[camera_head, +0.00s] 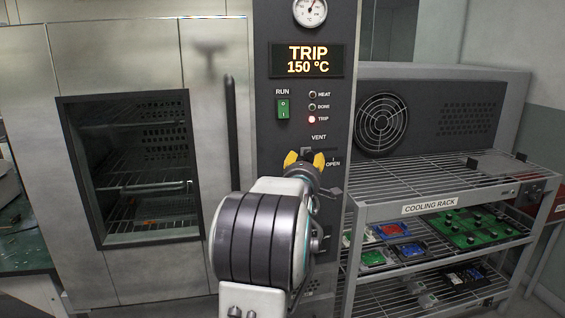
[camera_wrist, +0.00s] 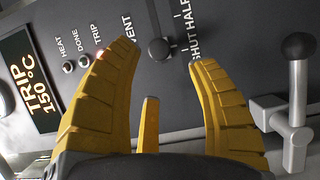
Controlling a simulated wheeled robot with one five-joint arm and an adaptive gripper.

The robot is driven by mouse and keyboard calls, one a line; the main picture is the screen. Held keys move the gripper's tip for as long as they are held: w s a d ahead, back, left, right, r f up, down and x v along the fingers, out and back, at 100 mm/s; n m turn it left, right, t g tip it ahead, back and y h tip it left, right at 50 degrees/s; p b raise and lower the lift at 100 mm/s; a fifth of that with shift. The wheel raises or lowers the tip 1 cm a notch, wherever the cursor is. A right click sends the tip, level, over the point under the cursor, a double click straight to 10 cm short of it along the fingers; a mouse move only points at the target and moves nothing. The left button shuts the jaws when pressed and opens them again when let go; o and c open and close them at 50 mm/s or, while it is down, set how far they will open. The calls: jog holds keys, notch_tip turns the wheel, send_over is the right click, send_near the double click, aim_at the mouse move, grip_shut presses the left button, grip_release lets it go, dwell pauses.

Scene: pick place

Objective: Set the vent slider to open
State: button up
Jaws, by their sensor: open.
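The vent slider is a dark round knob (camera_wrist: 160,50) on the grey control panel (camera_wrist: 225,22). In the wrist view it stands at the SHUT end of its slot, beside the SHUT label. The slot runs up past HALF. The OPEN label (camera_head: 333,163) shows in the head view, to the right under VENT. My gripper (camera_head: 305,159) is in front of the panel at the slider. In the wrist view my gripper's (camera_wrist: 163,55) yellow fingers are open, one on each side of the knob, with gaps visible. Whether they touch the panel cannot be told.
A display (camera_head: 306,60) reads TRIP 150 °C, and the red TRIP lamp is lit. A green RUN switch (camera_head: 283,109) is above left. A ball-ended lever (camera_wrist: 298,90) stands close to my right finger in the wrist view. A cooling rack (camera_head: 440,176) with boards stands at right.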

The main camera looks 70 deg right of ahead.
aim_at(308, 156)
jog(key=shift+d+r+p, duration=0.15)
jog(key=shift+d+p, duration=0.4)
jog(key=shift+d, duration=0.15)
jog(key=p+x, duration=0.2)
jog(key=x, duration=0.1)
jog(key=shift+w+d+p, duration=0.15)
jog(key=shift+d+p, duration=0.15)
jog(key=shift+p, duration=0.1)
jog(key=shift+x, duration=1.15)
grip_shut()
